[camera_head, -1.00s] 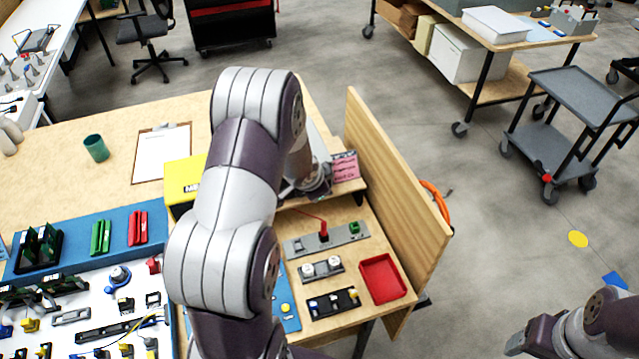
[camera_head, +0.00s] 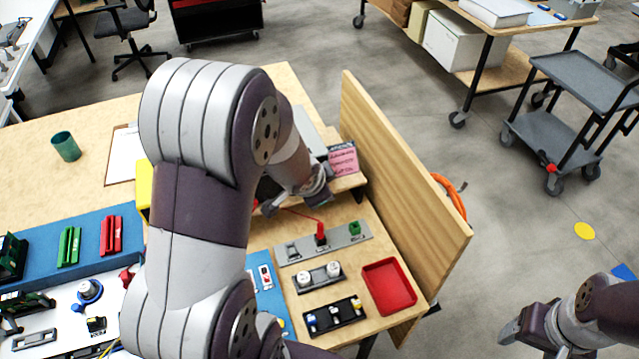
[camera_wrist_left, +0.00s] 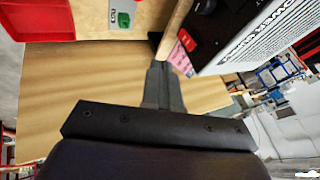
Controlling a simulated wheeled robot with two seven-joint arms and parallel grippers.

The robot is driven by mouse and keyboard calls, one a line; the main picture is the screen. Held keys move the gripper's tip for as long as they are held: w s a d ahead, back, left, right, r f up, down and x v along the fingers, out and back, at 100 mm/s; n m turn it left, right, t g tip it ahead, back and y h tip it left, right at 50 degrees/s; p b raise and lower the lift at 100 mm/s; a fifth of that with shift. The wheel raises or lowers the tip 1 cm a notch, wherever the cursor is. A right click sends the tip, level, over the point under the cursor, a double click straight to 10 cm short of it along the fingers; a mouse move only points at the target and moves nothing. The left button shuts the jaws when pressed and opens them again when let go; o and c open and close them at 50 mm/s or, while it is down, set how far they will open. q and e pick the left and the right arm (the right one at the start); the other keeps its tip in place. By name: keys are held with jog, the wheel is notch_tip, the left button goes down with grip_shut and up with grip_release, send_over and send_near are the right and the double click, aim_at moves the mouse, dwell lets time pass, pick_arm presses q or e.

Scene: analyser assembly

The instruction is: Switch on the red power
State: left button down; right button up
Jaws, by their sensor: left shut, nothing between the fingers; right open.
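A red switch (camera_wrist_left: 187,41) shows on the dark face of a boxy unit with white printed labelling (camera_wrist_left: 255,40) in the left wrist view. Its on or off position cannot be read. My left gripper (camera_wrist_left: 158,70) is shut and empty, with its fingertips close to the switch; contact cannot be told. In the head view my left arm reaches over the bench, its gripper (camera_head: 270,207) by the small raised shelf, and hides much of the unit. My right gripper (camera_head: 508,338) is open and empty at the lower right, over the floor, away from the bench.
A pink card (camera_head: 343,158) stands on the shelf beside a tall wooden side panel (camera_head: 400,190). A grey strip (camera_head: 352,236) with a red plug (camera_head: 321,234) and green block (camera_head: 355,227), and a red tray (camera_head: 388,286), lie in front.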

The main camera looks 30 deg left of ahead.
pick_arm(q)
jog(key=w+a+f, duration=0.4)
jog(key=w+f, duration=0.3)
jog(key=f, duration=0.1)
jog(key=shift+w+f+b, duration=0.15)
jog(key=shift+b, duration=0.25)
